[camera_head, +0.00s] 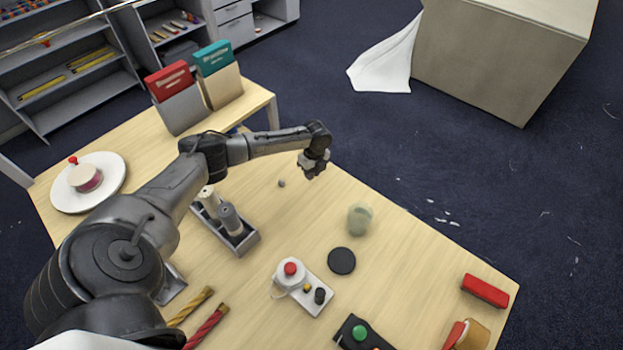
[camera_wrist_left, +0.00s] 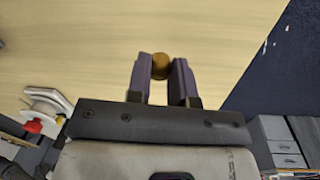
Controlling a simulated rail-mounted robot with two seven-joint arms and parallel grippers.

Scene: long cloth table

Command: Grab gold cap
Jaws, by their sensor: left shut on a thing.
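My left gripper (camera_head: 311,170) is over the right long side of the wooden table (camera_head: 300,245) in the head view, at the end of my arm reaching in from the left. In the left wrist view the gold cap (camera_wrist_left: 160,64), a small round brownish-gold piece, sits between the two dark purple fingertips. The left gripper (camera_wrist_left: 161,75) is shut on it. In the head view the cap is hidden by the gripper. The cap's height above the table cannot be told. My right gripper is not in view.
A small grey ball (camera_head: 281,183) lies left of the gripper. A greenish cup (camera_head: 360,219), a black disc (camera_head: 341,261) and a white box with a red knob (camera_head: 303,284) stand nearer. A tray (camera_head: 240,243) holds bottles. Red and teal folders (camera_head: 183,100) stand at the back.

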